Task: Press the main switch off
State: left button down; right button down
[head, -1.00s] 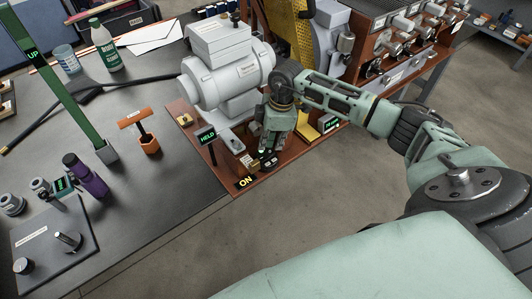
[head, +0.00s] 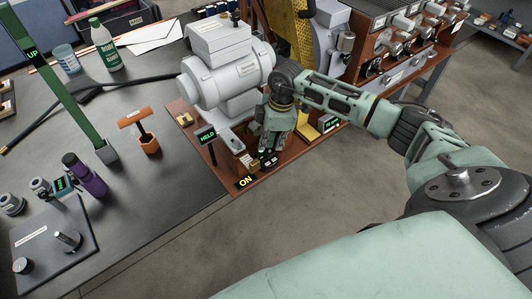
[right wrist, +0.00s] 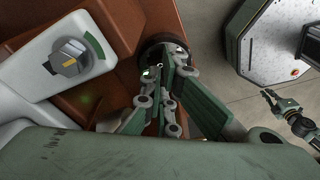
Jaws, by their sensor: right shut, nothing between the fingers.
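The yellow-lettered ON sign (head: 245,182) stands at the front corner of the roaster's red-brown base (head: 222,187). My right gripper (head: 268,160) points down over this corner, just behind the sign. In the right wrist view, my right gripper (right wrist: 163,82) is shut and empty, with its tips over a dark round part (right wrist: 152,50). A small green light shows beside the tips. The fingers hide much of this part, so I cannot tell whether they touch it. My left gripper (right wrist: 272,98) appears small at the right of the wrist view; its opening is unclear.
The grey roaster drum (head: 215,82) stands behind my right gripper. A HELD display (head: 206,135) is to its left. A grey knob (right wrist: 70,58) sits on a white panel. Floor is clear in front.

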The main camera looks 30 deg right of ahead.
aim_at(271, 151)
jog(key=shift+f+b, duration=0.45)
jog(key=shift+f, duration=0.5)
dwell(0.3)
notch_tip(271, 151, up, 7)
jog(key=p, duration=0.6)
jog(key=shift+r+p, duration=0.15)
jog(key=shift+p, duration=0.2)
dwell(0.3)
